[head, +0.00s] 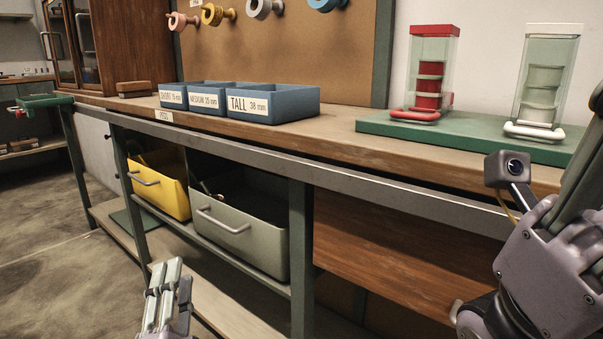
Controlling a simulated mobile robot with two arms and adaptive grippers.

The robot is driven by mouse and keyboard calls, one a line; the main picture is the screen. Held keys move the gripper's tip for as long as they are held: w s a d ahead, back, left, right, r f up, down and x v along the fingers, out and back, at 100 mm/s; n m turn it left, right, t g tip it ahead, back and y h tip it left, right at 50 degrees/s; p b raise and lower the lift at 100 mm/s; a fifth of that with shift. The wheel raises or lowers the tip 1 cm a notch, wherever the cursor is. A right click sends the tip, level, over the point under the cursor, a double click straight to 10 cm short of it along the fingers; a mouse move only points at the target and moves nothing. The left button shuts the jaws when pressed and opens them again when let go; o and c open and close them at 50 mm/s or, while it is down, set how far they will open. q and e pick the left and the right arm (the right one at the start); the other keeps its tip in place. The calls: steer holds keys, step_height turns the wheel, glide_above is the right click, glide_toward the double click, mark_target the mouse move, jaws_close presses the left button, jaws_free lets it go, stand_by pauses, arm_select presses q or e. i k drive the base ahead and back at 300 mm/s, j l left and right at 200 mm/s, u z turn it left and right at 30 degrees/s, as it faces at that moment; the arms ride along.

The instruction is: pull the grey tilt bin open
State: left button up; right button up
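The grey tilt bin (255,236) hangs under the workbench, right of a yellow bin. Its front carries a light bar handle (222,219), and part of its dark inside shows above the front rim. How far it is tilted out I cannot tell. My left gripper (173,267) is low in front of the bin, left of and below the handle in the picture, apart from it. Its fingers are side by side and look closed, with nothing between them. My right arm (550,260) is at the right edge; its fingertips are not in view.
The yellow bin (160,193) hangs beside the grey one. A bench leg (301,255) stands just right of the grey bin. A lower shelf (235,313) runs beneath. Blue boxes (275,106) and a green tray (480,140) with tubes stand on the bench. Floor at left is clear.

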mark_target(254, 218)
steer(key=k, duration=1)
